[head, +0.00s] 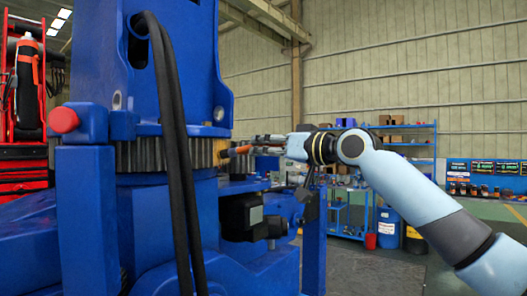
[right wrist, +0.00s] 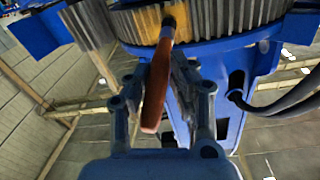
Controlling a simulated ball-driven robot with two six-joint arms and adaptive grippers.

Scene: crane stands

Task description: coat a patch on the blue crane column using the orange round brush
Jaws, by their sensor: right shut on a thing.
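The blue crane column (head: 90,50) fills the left of the head view, with a grey toothed ring (head: 140,155) around it. My right gripper (head: 262,143) is at the ring's right side, shut on the orange round brush (head: 237,151). In the right wrist view the brush's orange-brown handle (right wrist: 156,92) lies between the fingers (right wrist: 160,80), its dark tip end up at the toothed ring (right wrist: 200,20). A yellowish patch (right wrist: 143,26) shows on the teeth beside the tip. Whether the bristles touch is hard to tell. My left gripper is not in view.
Black hoses (head: 172,130) hang down the column's front. A black motor-like part (head: 243,217) sits below the ring. A red rack (head: 22,150) stands at left. Blue shelves (head: 405,150) and a blue barrel (head: 388,228) stand farther back. Open floor (head: 365,270) lies at lower right.

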